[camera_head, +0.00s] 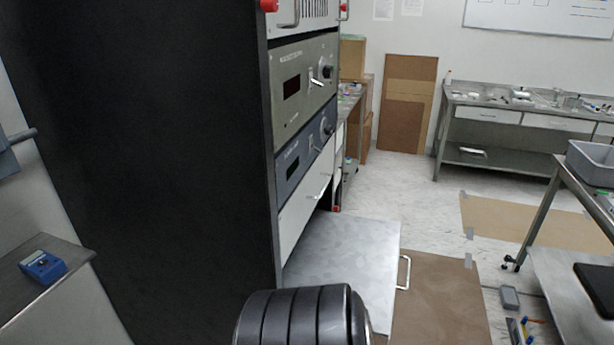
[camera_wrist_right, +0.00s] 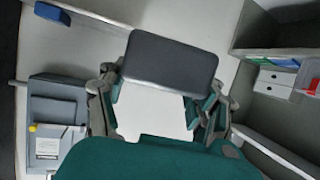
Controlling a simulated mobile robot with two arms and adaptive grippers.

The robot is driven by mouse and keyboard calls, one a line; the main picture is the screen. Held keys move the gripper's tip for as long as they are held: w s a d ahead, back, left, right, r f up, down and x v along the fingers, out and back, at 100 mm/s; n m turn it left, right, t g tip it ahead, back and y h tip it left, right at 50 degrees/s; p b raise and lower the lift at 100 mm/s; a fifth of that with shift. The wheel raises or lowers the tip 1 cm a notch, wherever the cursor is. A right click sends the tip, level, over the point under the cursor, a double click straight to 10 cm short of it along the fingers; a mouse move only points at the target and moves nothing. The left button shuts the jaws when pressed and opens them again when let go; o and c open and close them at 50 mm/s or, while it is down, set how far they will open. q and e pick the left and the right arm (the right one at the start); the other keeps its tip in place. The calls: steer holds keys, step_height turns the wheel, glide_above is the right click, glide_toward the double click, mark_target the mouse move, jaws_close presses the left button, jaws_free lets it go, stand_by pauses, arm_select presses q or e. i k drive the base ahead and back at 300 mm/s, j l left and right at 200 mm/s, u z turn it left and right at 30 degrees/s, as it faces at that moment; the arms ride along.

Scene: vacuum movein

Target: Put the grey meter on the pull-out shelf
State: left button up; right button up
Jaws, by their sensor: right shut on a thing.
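The grey meter (camera_wrist_right: 168,62) shows as a dark grey rounded block in the right wrist view. My right gripper (camera_wrist_right: 165,88) is shut on it, with a finger at each side. The meter and this gripper do not show in the head view. The pull-out shelf (camera_head: 345,262) is a bare metal plate, extended from the lower part of the black rack (camera_head: 160,150), with a white handle on its outer edge. A dark ribbed part of my arm covers its near corner. My left gripper is not in view.
A blue meter (camera_head: 42,266) lies on a side table at the left. A small grey box (camera_head: 510,298) and tools lie on the floor at the right. A cart (camera_head: 562,262) stands at the right edge. Brown floor mats (camera_head: 435,295) lie beyond the shelf.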

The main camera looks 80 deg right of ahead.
mark_target(351, 259)
steer(key=k+z, duration=0.1)
steer(key=z, duration=1.45)
steer(key=i+j+z, duration=0.15)
steer(key=z, duration=0.35)
steer(key=i+j+z, duration=0.3)
steer(key=z, duration=0.15)
steer(key=i+j+z, duration=0.15)
steer(key=j+z, duration=0.15)
steer(key=z, duration=0.2)
steer(key=i+j, duration=0.55)
